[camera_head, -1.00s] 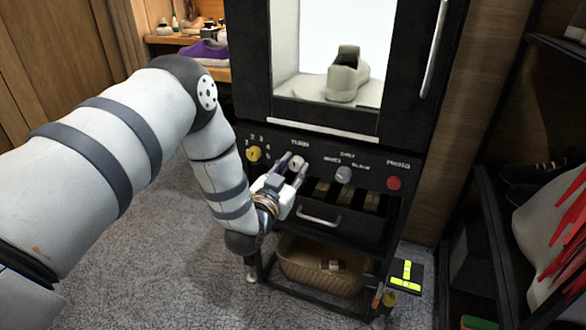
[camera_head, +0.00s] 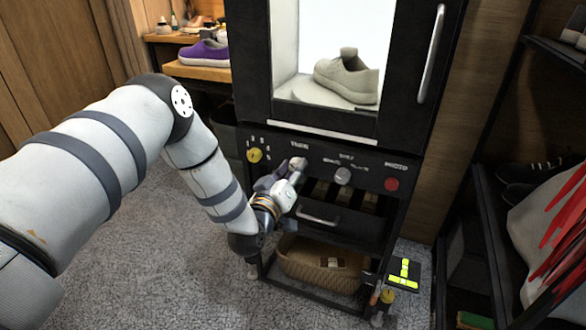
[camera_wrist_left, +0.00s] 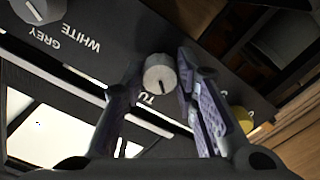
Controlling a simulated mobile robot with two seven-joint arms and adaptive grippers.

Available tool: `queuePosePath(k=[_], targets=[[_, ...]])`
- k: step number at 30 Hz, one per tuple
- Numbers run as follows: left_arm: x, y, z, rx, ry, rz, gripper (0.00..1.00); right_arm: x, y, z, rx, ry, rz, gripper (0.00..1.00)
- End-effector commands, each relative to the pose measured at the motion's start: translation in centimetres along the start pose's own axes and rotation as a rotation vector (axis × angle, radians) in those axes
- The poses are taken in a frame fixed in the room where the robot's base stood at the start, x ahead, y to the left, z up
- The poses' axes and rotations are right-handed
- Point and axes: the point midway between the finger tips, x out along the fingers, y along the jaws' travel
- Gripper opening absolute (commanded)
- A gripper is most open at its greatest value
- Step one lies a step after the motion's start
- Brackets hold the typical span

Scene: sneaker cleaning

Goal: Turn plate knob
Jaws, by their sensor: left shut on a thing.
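The plate knob (camera_head: 298,162) is a small light-grey dial under the "TURN" label on the cabinet's black panel. It also shows in the wrist view (camera_wrist_left: 159,74), between the two fingers. My left gripper (camera_head: 290,173) is at this knob and shut on it; its fingers (camera_wrist_left: 160,95) stand on either side of it. My right gripper is not in view.
A yellow knob (camera_head: 254,155) is left of the plate knob. A grey colour knob (camera_head: 343,175) and a red button (camera_head: 391,184) are to its right. A drawer handle (camera_head: 318,215) and a basket (camera_head: 318,265) are below. A shoe rack stands at the right.

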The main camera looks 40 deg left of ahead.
Motion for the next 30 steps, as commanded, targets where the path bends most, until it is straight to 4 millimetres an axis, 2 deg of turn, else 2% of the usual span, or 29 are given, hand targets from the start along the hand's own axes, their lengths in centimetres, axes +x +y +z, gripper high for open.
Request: queuePosePath(k=[18, 30], targets=[[-0.04, 0.01, 0.05, -0.542, 0.000, -0.001, 0.00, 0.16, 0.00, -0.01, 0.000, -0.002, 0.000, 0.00], [-0.03, 0.05, 0.04, -0.725, -0.001, -0.001, 0.00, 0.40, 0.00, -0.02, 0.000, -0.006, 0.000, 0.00]])
